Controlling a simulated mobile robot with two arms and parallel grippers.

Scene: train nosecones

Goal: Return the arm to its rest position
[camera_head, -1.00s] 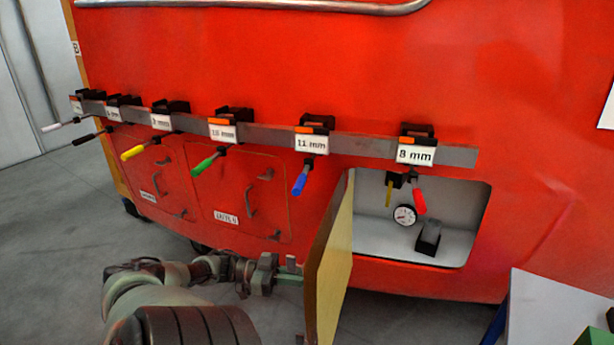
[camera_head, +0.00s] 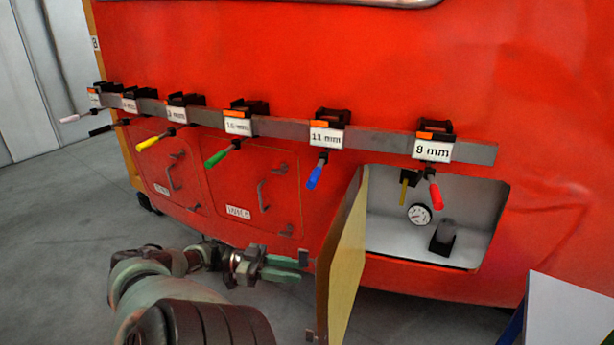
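My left gripper (camera_head: 290,268) is at the lower middle of the head view, with its arm coming in from the lower left. Its two greenish fingers point right and show a gap between them, with nothing held. It is just left of the open yellowish hatch door (camera_head: 344,265), in front of the red train wall. I cannot tell whether the fingertips touch the door. My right gripper is not in view.
A grey rail (camera_head: 385,142) on the red nosecone (camera_head: 400,60) carries several labelled holders with coloured-handled tools. Right of the door, an open compartment (camera_head: 390,225) holds a gauge (camera_head: 419,214) and a black block (camera_head: 442,238). A white surface (camera_head: 570,310) stands lower right. Grey floor lies left.

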